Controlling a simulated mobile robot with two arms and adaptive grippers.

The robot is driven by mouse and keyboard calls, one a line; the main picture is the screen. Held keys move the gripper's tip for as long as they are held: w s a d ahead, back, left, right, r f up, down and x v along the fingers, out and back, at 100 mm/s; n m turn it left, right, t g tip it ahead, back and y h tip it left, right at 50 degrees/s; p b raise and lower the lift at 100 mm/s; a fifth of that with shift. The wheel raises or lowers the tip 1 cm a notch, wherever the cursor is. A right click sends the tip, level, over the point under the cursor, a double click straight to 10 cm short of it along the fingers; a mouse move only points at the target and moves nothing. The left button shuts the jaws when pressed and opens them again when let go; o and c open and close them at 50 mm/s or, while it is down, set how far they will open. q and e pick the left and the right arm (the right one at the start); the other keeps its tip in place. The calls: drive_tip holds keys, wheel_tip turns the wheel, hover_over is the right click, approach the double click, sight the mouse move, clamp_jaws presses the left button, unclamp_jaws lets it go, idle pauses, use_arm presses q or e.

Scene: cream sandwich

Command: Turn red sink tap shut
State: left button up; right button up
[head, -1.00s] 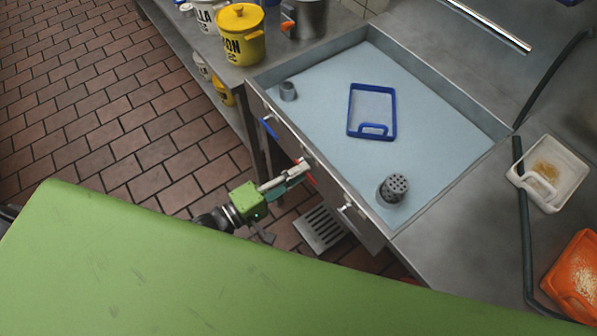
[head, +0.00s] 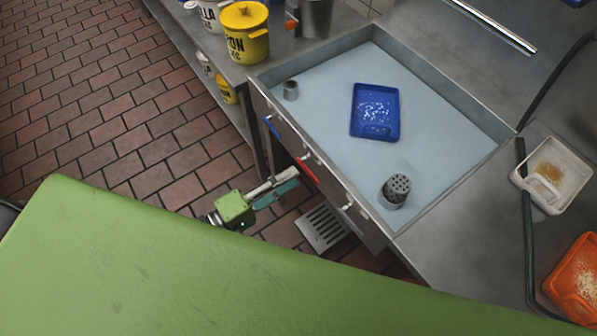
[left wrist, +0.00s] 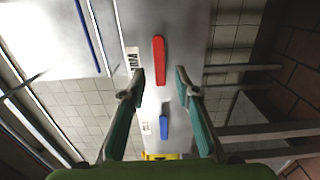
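The red tap lever (head: 307,170) is on the front panel of the sink (head: 345,193), lying along the panel's length. In the left wrist view the red lever (left wrist: 159,60) shows between and beyond my fingertips. A blue tap lever (head: 271,126) is farther along the panel; in the left wrist view the blue lever (left wrist: 164,127) lies roughly in line with the red one. My left gripper (head: 284,184) is in front of the panel, near the red lever. In the left wrist view my left gripper (left wrist: 160,80) is open, with nothing between its fingers. My right gripper is out of view.
A blue tray (head: 375,112) with white specks lies in the sink basin. A yellow pot (head: 246,40) stands beyond it. A white container (head: 552,176) and an orange one (head: 577,283) are at right. A floor grate (head: 322,228) lies below the sink.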

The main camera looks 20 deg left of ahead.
use_arm(q)
drive_tip(key=v, duration=0.8)
